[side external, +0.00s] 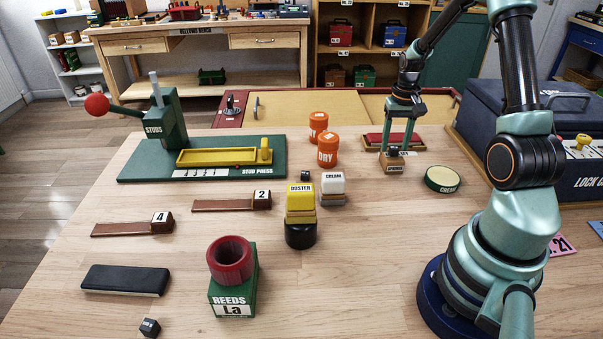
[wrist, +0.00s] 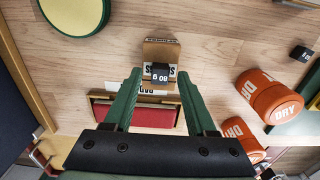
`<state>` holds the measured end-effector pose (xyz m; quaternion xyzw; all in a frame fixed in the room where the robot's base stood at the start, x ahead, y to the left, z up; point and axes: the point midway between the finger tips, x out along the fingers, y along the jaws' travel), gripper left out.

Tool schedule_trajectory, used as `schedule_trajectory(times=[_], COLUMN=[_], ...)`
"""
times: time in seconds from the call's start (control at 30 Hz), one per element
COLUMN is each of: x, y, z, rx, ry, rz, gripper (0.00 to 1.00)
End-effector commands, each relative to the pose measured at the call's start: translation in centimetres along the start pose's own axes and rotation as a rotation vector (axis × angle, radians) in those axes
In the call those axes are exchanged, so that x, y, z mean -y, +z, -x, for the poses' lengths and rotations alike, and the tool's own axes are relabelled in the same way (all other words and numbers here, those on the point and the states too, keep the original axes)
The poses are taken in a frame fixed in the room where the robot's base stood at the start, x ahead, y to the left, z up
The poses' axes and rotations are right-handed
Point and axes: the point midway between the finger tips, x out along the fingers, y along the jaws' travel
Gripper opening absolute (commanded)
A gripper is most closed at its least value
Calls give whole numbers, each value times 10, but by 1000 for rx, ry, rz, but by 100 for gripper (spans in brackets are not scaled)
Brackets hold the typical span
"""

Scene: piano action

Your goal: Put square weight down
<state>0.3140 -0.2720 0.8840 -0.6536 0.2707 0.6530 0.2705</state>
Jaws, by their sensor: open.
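My gripper (wrist: 159,76) is open, with its two green fingers apart on either side of a small dark square weight marked 80 g (wrist: 160,73). The weight shows over a small brown box (wrist: 161,51) with a partly covered label; I cannot tell whether the fingers touch it. In the side view my gripper (side external: 402,128) points down just over the same box (side external: 393,163), with the weight (side external: 393,151) at its top. A red pad in a wooden tray (side external: 385,140) lies just behind; it also shows in the wrist view (wrist: 135,114) between the fingers.
Orange DRY tins (side external: 327,151) stand to the left, and a round green-rimmed tin (side external: 442,179) to the right. Small dark cubes (side external: 149,327) (side external: 305,175) sit elsewhere. A green stud press (side external: 220,144) fills the back left. The table's middle right is clear.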

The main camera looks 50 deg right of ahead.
Motion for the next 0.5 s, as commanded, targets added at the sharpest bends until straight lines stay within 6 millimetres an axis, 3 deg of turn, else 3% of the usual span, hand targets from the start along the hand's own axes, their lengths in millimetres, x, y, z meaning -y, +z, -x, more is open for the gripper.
schedule_trajectory(times=[0.5], x=[0], y=[-1], z=[94], rx=[-5], ry=[0], rz=[0], gripper=[56])
